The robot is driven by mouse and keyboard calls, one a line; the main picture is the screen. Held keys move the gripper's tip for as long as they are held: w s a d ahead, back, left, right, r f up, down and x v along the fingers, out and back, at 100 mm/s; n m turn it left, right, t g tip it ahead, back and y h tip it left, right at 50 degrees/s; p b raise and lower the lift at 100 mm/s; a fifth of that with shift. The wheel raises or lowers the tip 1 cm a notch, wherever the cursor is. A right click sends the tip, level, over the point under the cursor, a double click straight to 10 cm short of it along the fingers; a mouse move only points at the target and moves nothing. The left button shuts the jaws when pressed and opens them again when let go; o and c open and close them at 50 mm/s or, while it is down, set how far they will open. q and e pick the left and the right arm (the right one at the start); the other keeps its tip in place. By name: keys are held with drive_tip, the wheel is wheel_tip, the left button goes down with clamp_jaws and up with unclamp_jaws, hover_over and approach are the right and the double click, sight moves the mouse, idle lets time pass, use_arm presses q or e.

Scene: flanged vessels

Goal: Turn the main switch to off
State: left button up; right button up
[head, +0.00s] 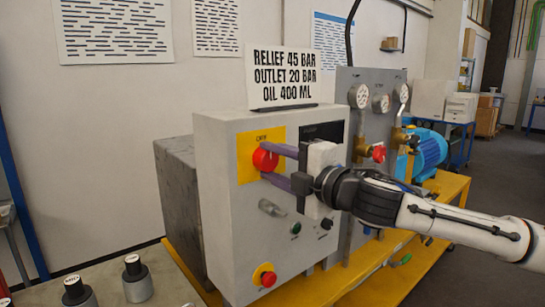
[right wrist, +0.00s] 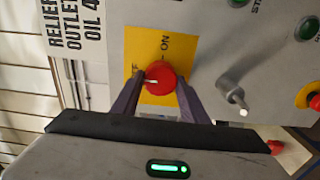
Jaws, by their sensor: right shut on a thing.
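The main switch is a red round knob (head: 263,159) on a yellow plate (head: 246,171) at the upper front of a grey control box. It also shows in the right wrist view (right wrist: 161,76), where "ON" is readable on the plate. A white mark on the knob points left there, towards a label partly hidden by a finger. My right gripper (head: 271,162) has its purple fingers on either side of the knob and is shut on it. My left gripper is not in view.
The grey box (head: 225,230) carries a silver lever (head: 271,208), small buttons and a red stop button (head: 264,275) below. A sign (head: 283,77) stands on top. Gauges, a red valve handle (head: 378,153) and a blue motor (head: 428,150) are behind my right arm.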

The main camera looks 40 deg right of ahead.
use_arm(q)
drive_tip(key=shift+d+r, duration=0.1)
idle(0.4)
use_arm(e)
drive_tip(key=o, duration=1.1)
drive_tip(key=shift+c, duration=0.2)
drive_tip(key=shift+s+d+f+b, duration=0.15)
drive_tip(key=shift+s+b, duration=0.2)
drive_tip(key=shift+s, duration=0.15)
use_arm(q)
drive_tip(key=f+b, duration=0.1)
drive_tip(key=b, duration=0.1)
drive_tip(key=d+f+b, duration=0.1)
drive_tip(key=b, duration=0.1)
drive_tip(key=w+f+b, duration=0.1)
drive_tip(key=b, duration=0.1)
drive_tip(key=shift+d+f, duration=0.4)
use_arm(e)
drive_tip(key=s, duration=0.9)
drive_tip(key=shift+s+d, duration=0.15)
drive_tip(key=shift+d, duration=0.1)
